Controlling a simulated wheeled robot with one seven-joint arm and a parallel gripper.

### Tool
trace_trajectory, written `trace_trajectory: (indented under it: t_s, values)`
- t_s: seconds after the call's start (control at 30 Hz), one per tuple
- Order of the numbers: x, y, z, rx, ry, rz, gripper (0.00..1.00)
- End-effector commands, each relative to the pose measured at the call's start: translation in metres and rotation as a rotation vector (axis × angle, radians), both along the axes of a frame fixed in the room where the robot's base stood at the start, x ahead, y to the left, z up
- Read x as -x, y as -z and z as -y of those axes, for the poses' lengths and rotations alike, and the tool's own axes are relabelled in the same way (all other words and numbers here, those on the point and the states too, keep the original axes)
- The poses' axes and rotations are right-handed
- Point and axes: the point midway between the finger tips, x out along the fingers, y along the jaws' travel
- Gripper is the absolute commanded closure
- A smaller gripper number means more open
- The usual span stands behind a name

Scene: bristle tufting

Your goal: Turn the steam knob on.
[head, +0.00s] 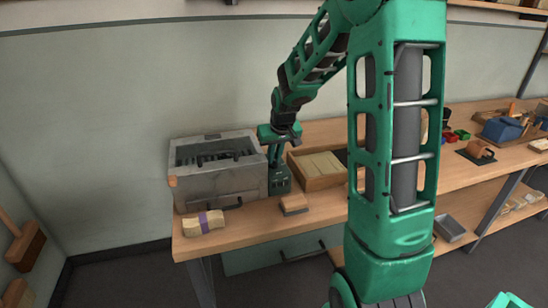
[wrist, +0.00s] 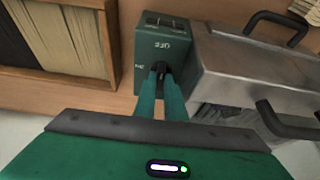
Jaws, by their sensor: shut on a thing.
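The steam knob (wrist: 161,67) is a small dark knob on a green control box (wrist: 147,43). The box stands against the right end of the metal steam box in the head view (head: 280,183). The word OFF is printed above the knob in the wrist view, and another small label, too small to read surely, is at its left. My gripper (wrist: 161,76) reaches down to the control box, its two green fingers shut on the knob. The fingers cover part of the knob, and I cannot tell which way it points. In the head view my gripper (head: 275,160) is above the box.
The metal steam box (head: 217,181) with dark handles stands close beside the control box. A wooden tray (head: 298,180) of pale bristles is on the other side. A wood block (head: 294,204) and a banded bristle bundle (head: 204,223) lie near the bench's front edge.

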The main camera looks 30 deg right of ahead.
Motion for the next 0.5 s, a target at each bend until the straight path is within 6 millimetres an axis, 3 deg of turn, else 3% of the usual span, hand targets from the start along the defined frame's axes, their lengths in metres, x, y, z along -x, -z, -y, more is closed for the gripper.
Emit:
trace_trajectory:
  t_s: [0.5]
  values:
    - [0.0001,-0.0004,0.0062,0.0,-0.367,0.001,1.0]
